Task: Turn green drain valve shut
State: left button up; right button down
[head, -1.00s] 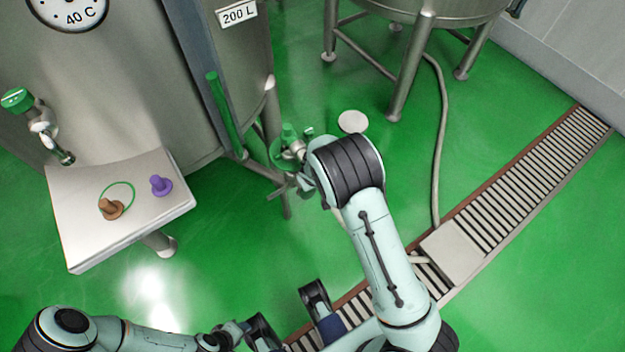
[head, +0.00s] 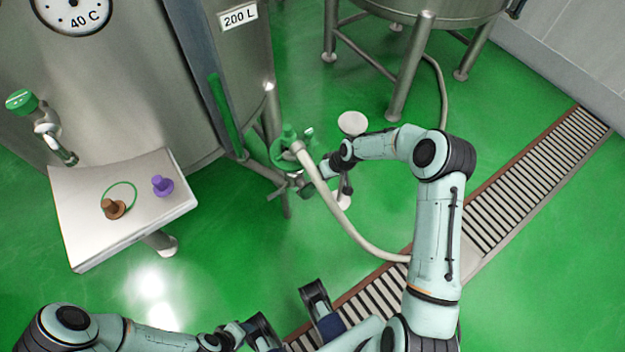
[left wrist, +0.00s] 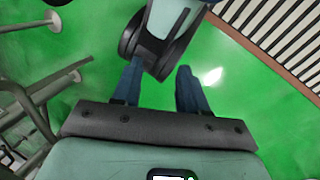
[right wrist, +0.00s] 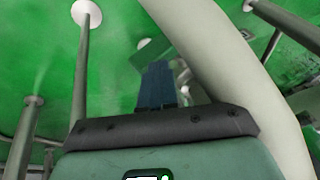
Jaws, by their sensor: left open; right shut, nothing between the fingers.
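The green drain valve (head: 288,136) sits low on the tank's right side, with a green part around it and a pale hose (head: 345,218) leading from it to the floor drain. I cannot tell whether the valve is turned shut. My right gripper (head: 305,187) is just below and right of the valve, beside the hose. In the right wrist view its fingers (right wrist: 158,72) are together and empty, with a blurred green part (right wrist: 152,52) just beyond them. I cannot tell if they touch. My left gripper (left wrist: 158,82) is open and empty, low over the floor, far from the valve.
A steel tray (head: 85,225) on the left holds a brown knob (head: 113,208), a green ring and a purple knob (head: 162,185). A green-capped tap (head: 22,102) hangs above it. The floor drain grate (head: 535,175) runs diagonally right. Tank legs stand behind the valve.

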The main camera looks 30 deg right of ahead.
pick_arm(q)
jog(key=shift+w+a+f+t+b, duration=0.2)
jog(key=shift+w+a+f+b, duration=0.15)
jog(key=shift+w+f, duration=0.2)
jog(key=shift+w+a+f+t+b, duration=0.2)
jog(key=shift+w+f+b, duration=0.25)
jog(key=shift+w, duration=0.2)
pick_arm(e)
jog(key=shift+w+d+f+y, duration=0.1)
jog(key=shift+d+f+y, duration=0.95)
jog(key=shift+f+y, duration=0.15)
pick_arm(q)
jog(key=shift+r, duration=0.1)
pick_arm(e)
jog(key=shift+r, duration=0.1)
